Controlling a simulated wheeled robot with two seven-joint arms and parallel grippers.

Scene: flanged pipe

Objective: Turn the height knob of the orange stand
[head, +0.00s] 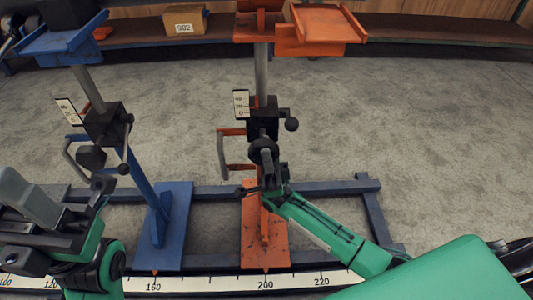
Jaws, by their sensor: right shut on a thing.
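The orange stand (265,225) stands upright in the middle of the head view, on an orange foot. Its black clamp block (262,118) sits on a grey post with a small white scale plate. A ball-ended lever sticks out to the block's right. The black height knob (263,147) is on the near side, below the block. My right gripper (268,168) reaches up from the lower right and is shut on this knob, partly hiding it. My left gripper (62,205) is at the lower left, away from the orange stand; its fingertips are not clear.
A blue stand (172,225) with a similar clamp is to the left. Both stands are on a dark blue floor frame (330,188) behind a numbered scale strip (205,284). A shelf with a cardboard box (184,21) is at the back. Carpet is clear at right.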

